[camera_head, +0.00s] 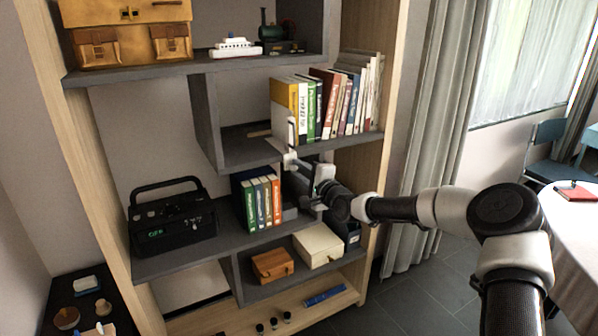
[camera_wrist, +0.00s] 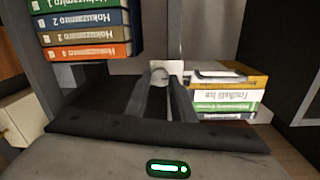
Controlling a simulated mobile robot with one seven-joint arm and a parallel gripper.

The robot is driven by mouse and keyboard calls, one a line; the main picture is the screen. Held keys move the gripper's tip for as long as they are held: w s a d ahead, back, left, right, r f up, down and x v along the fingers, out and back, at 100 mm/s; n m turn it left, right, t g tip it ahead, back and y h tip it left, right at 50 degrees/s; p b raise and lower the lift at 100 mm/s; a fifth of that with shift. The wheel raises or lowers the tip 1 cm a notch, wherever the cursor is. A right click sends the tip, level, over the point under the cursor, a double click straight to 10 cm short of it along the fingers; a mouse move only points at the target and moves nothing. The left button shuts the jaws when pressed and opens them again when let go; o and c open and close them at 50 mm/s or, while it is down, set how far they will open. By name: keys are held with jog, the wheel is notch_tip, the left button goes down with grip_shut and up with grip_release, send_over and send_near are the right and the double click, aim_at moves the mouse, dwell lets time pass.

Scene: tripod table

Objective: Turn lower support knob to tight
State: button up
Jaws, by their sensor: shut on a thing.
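In the head view my gripper (camera_head: 297,166) reaches from the right to the front of the shelf unit, just below the middle shelf with the row of books. A small white piece (camera_head: 289,158) shows at its tips there, with a thin pale upright (camera_head: 291,130) above it. The knob's turned position cannot be read, and any marking is too small to see.
Upright books (camera_head: 258,202) stand left of my gripper on the shelf below. More books (camera_head: 335,100) stand above it. A black radio (camera_head: 172,222), a wooden box (camera_head: 272,265) and a cream box (camera_head: 317,245) are on the shelves. The space before the shelf unit looks clear.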

grip_shut()
jog(key=o, duration=1.1)
grip_release()
jog(key=shift+c, duration=0.2)
jog(key=f+p+v, duration=0.1)
jog(key=p+v, duration=0.1)
jog(key=v, duration=1.5)
jog(key=shift+s+r, duration=0.2)
jog(key=shift+r, duration=0.3)
